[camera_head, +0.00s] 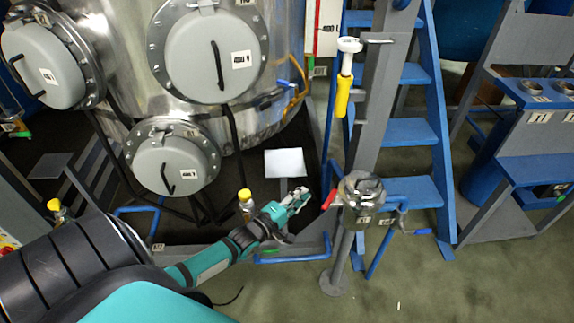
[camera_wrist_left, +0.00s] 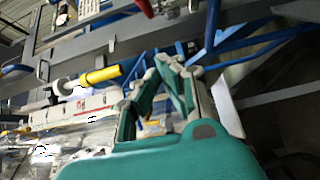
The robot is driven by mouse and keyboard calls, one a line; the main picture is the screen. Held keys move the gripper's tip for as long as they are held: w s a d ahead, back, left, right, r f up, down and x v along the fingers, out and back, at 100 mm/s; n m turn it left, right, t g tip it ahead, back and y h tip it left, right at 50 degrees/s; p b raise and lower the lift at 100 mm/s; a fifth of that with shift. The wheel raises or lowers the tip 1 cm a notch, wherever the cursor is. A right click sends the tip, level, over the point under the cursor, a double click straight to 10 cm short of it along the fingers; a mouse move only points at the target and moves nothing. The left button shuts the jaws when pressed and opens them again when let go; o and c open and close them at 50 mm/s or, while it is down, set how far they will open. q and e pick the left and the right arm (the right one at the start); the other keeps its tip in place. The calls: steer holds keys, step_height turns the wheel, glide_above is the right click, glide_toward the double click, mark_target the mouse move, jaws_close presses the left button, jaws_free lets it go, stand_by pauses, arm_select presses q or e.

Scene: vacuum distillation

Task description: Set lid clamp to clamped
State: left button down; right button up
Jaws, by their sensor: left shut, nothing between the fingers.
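A small metal vessel with a round lid (camera_head: 362,186) stands on a post right of centre in the head view. A red handle (camera_head: 328,200) sticks out from its left side; it looks like the lid clamp, but its setting cannot be told. A red handle (camera_wrist_left: 145,8) also shows at the top edge of the left wrist view. My left gripper (camera_head: 303,193) is a short way left of the red handle, apart from it, shut and empty. Its fingers also show in the left wrist view (camera_wrist_left: 172,62). My right gripper is not in view.
A large steel tank (camera_head: 120,60) with round grey hatches (camera_head: 212,58) fills the upper left. A yellow-handled tool (camera_head: 343,95) hangs on a grey column above the vessel. Blue stairs (camera_head: 411,131) rise behind it. The floor (camera_head: 440,285) at lower right is clear.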

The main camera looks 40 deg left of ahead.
mark_target(324, 209)
arm_select(q)
steer(key=shift+w+d+p, duration=0.15)
steer(key=shift+d+p, duration=0.1)
steer(key=shift+d, duration=0.75)
steer(key=shift+w+d+p, duration=0.1)
steer(key=shift+d+p, duration=0.1)
steer(key=shift+d, duration=0.75)
steer(key=shift+s+d+n+y+p, duration=0.15)
steer(key=shift+d+n+y+p, duration=0.35)
steer(key=shift+n+y+p, duration=0.45)
steer(key=shift+d+y, duration=0.15)
steer(key=shift+y, duration=0.3)
steer(key=shift+s+d+n+g+y+p, duration=0.1)
steer(key=shift+d+n+g+y+p, duration=0.25)
steer(key=shift+d+n+y, duration=1)
steer(key=shift+d+m+y, duration=0.25)
steer(key=shift+m+y, duration=0.05)
steer(key=shift+y, duration=0.05)
steer(key=shift+a, duration=0.1)
